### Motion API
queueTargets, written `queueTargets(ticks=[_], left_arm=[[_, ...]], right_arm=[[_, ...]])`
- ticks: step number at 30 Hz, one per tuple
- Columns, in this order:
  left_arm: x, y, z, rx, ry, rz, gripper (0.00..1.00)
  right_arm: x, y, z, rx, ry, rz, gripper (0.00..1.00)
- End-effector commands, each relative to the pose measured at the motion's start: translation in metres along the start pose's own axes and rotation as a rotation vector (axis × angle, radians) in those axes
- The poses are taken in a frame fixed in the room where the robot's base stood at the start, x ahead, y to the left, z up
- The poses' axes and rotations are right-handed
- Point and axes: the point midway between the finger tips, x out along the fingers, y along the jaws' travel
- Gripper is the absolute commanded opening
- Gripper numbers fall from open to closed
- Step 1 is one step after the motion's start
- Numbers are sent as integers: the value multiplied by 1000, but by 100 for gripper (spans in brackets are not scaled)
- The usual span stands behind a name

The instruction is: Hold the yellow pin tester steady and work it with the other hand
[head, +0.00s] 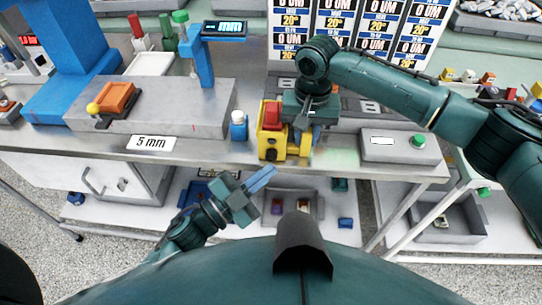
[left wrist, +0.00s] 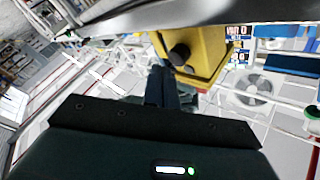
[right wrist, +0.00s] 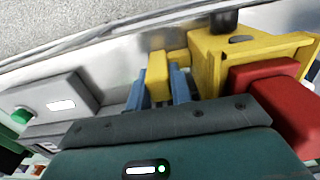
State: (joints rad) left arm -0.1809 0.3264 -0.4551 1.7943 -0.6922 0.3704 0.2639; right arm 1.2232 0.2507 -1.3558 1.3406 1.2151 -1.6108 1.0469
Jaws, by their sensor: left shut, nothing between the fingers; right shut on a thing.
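The yellow pin tester (head: 272,146) stands at the front edge of the grey bench, with a red block on its top. My right gripper (head: 304,138) is shut on a yellow tab on the tester's right side. In the right wrist view the blue fingers (right wrist: 160,88) lie on both sides of that tab. My left gripper (head: 268,174) is shut and empty, in front of and slightly below the bench edge, apart from the tester. The left wrist view shows the tester (left wrist: 205,45) with a dark round knob (left wrist: 180,54) just beyond the fingers.
A "5 mm" label (head: 151,143) lies on the front edge. Trays and small parts sit on the lower shelf (head: 345,205).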

Motion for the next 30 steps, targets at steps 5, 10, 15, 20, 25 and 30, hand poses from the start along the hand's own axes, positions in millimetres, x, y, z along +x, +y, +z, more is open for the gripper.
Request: queueTargets(ticks=[5, 10, 15, 20, 25, 30], left_arm=[[4, -3, 2, 1, 0, 0, 0], [6, -4, 4, 0, 0, 0, 0], [6, -4, 4, 0, 0, 0, 0], [6, -4, 4, 0, 0, 0, 0], [7, -5, 5, 0, 0, 0, 0], [9, -6, 6, 0, 0, 0, 0]], right_arm=[[-1, 0, 0, 0, 1, -1, 0], [-1, 0, 0, 0, 1, -1, 0], [-1, 0, 0, 0, 1, -1, 0], [-1, 0, 0, 0, 1, -1, 0], [-1, 0, 0, 0, 1, -1, 0], [-1, 0, 0, 0, 1, -1, 0]])
